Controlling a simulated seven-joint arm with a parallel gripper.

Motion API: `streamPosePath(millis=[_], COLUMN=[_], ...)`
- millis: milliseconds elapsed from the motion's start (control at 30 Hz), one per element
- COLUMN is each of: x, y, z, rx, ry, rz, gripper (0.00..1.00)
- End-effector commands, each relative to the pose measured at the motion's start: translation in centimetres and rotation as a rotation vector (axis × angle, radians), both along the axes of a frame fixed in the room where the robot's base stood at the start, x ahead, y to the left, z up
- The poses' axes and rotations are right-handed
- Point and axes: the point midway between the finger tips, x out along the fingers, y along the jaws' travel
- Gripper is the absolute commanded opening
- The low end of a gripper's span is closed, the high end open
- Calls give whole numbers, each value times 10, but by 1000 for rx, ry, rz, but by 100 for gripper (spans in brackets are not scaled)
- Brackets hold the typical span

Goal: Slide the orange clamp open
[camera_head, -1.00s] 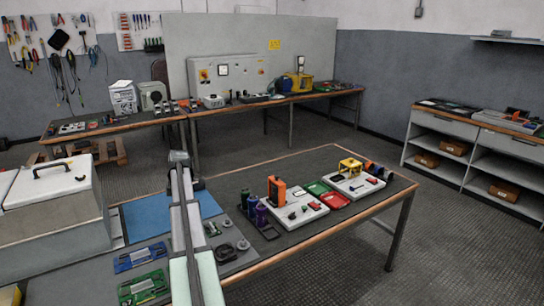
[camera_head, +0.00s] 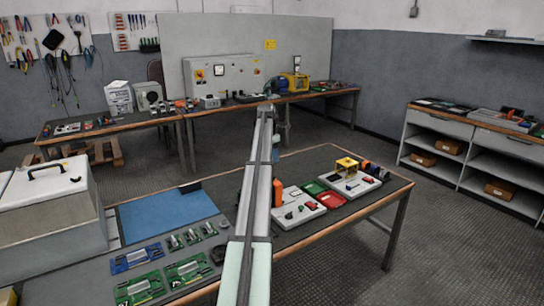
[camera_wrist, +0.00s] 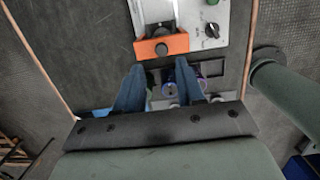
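The orange clamp (camera_wrist: 162,45) is an orange block with a dark round knob, set on a pale metal piece. In the wrist view it lies just ahead of my fingertips, toward the top of the picture. In the head view the orange clamp (camera_head: 278,192) stands upright at the left of a white board, partly hidden by my arm. My gripper (camera_wrist: 160,66) is open, with two blue-grey fingers apart and nothing held between them. A visible gap in the picture separates the fingertips from the clamp; the height between them is hard to tell.
Purple and green cylinders (camera_wrist: 172,86) show between and below my fingers. The white board (camera_head: 305,212) carries a black dial (camera_wrist: 210,31). Red (camera_head: 331,199) and green trays and a second board with a yellow frame (camera_head: 347,165) lie to the right.

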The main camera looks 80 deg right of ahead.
Motion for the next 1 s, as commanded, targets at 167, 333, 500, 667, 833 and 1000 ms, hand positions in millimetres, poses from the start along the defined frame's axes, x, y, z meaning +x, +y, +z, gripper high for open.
streamPosePath(millis=[167,333,500,667,833,1000], x=[-1,0,0,0,0,0], y=[0,0,1,0,1,1], z=[-4,-12,-24,-38,-51,-65], rx=[0,0,1,1,1,1], ry=[0,0,-1,-1,-1,-1], rz=[0,0,-1,-1,-1,-1], gripper=[38,38,38,38,38,38])
